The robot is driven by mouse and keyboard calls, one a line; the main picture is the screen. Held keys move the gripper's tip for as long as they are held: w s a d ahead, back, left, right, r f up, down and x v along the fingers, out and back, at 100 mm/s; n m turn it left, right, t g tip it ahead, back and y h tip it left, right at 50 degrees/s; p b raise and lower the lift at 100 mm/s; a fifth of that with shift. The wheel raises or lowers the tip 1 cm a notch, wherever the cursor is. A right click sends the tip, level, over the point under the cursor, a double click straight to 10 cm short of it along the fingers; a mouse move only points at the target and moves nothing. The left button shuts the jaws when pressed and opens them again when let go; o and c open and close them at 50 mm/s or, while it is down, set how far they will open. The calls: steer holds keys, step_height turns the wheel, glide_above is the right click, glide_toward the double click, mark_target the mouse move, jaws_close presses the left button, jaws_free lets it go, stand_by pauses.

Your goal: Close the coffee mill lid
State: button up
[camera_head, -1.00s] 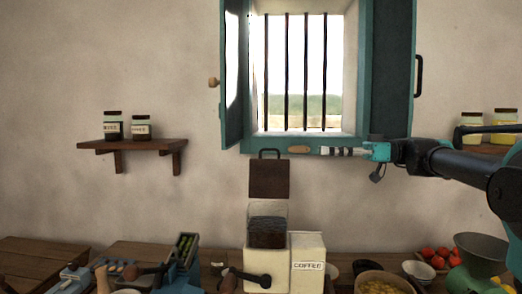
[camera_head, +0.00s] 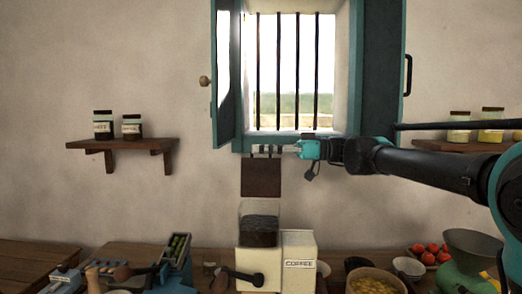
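The coffee mill (camera_head: 252,262) stands on the counter, with a clear hopper (camera_head: 259,224) holding dark contents. Its brown lid (camera_head: 261,178) stands open and upright above the hopper. My gripper (camera_head: 262,150) reaches in from the right at the lid's top edge, in front of or around the lid's handle. The handle is largely hidden by the fingers. The view is too small to tell whether the fingers touch it or how far apart they are.
A cream coffee box (camera_head: 299,262) adjoins the mill on the right. A bowl (camera_head: 376,281), red fruit (camera_head: 430,254) and a green scale (camera_head: 474,262) stand further right. A barred window (camera_head: 296,75) with teal shutters is behind my gripper. A jar shelf (camera_head: 122,145) hangs left.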

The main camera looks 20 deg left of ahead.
steer(key=shift+s+a, duration=0.1)
steer(key=shift+a, duration=0.15)
steer(key=shift+c, duration=0.5)
jaws_close()
